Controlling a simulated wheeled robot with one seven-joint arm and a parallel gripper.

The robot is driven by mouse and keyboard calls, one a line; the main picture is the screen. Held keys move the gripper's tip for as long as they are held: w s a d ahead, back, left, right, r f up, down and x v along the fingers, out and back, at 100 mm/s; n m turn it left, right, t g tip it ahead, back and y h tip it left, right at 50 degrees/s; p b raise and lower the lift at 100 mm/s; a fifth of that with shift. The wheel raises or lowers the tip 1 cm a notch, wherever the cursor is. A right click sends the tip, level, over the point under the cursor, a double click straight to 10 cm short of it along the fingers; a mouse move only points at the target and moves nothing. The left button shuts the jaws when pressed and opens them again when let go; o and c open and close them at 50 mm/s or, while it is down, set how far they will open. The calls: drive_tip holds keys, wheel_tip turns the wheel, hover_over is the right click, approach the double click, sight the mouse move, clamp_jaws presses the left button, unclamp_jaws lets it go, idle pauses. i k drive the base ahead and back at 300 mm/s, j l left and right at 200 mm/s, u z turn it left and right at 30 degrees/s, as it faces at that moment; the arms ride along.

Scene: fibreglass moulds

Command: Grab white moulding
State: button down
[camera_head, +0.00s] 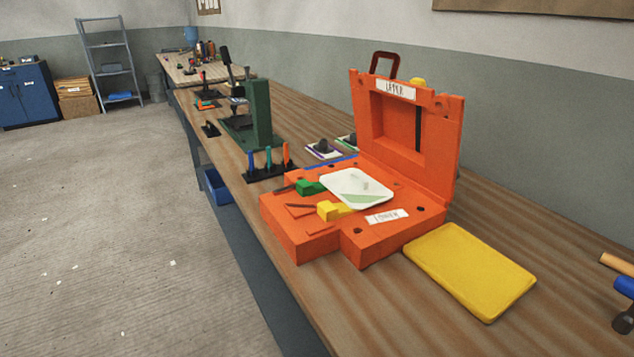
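The white moulding (345,184) is a pale, rounded flat piece lying on the lower half of an open orange mould (292,241). A greenish patch shows along its near edge and a small pale knob stands on its top. A green block (311,188) and a yellow block (331,211) sit against its left side. The upper half of the mould (449,140) stands raised behind it, with a label and a dark red handle (384,63). My gripper is not in view.
A yellow slab (470,270) lies on the workbench (345,300) right of the mould. A tool rack (270,171) and a dark green stand (259,115) are to the left. A hammer (623,318) lies at the right edge. The floor on the left is mostly clear.

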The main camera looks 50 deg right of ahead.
sight(355, 188)
drive_tip(key=i+l+z, duration=0.1)
drive_tip(key=z, duration=1.3)
drive_tip(key=i+l+z, duration=0.15)
drive_tip(key=i, duration=0.2)
